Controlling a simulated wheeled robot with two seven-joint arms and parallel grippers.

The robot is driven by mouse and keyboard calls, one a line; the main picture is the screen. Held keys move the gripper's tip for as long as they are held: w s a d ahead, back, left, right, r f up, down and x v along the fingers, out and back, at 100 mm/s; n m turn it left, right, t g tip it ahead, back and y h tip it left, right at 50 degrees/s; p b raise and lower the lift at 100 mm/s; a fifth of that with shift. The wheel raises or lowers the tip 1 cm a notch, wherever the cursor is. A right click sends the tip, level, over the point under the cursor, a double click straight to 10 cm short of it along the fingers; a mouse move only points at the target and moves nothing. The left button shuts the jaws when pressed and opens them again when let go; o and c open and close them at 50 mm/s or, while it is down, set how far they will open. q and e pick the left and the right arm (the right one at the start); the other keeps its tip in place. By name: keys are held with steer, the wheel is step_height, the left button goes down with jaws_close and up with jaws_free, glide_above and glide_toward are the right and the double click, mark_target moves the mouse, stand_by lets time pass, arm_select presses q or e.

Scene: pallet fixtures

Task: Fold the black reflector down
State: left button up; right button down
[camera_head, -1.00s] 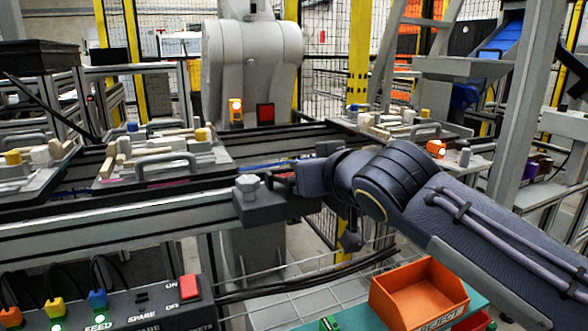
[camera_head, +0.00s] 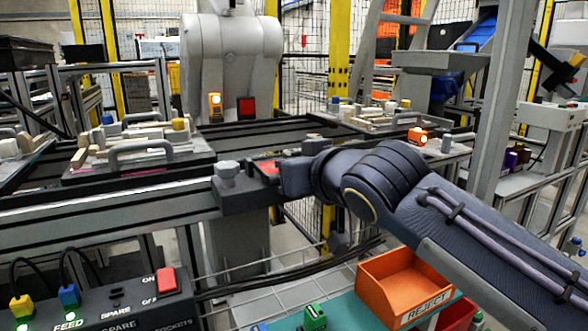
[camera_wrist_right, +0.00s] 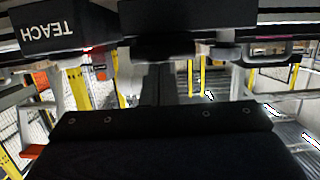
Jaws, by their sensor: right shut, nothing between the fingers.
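A red panel in a black housing (camera_head: 247,108) stands upright at the far rail, just right of the orange-lit sensor (camera_head: 215,106). It may be the reflector, but I cannot tell for sure. My right gripper (camera_head: 272,172) is at the near rail, beside the dark block with a grey knob (camera_head: 228,176), well short of the red panel. It is shut and empty. A small red surface shows by its tips; contact is unclear. In the right wrist view my gripper (camera_wrist_right: 160,85) is dark and foreshortened, below a dark bar. My left gripper is out of view.
A fixture pallet with a grey handle (camera_head: 140,150) sits left on the conveyor. A black TEACH box (camera_wrist_right: 55,28) is close in the wrist view. An orange REJECT bin (camera_head: 405,285) and a socket box (camera_head: 110,305) are in front. A grey post (camera_head: 500,110) rises right.

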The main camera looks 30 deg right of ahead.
steer(key=shift+f+g, duration=0.3)
steer(key=shift+f, duration=0.65)
step_height(320, 180, up, 7)
steer(key=p, duration=0.5)
steer(key=s+f, duration=0.4)
steer(key=s, duration=0.5)
steer(key=shift+s+a+f, duration=0.25)
steer(key=shift+a+f, duration=0.05)
steer(key=shift+f, duration=0.05)
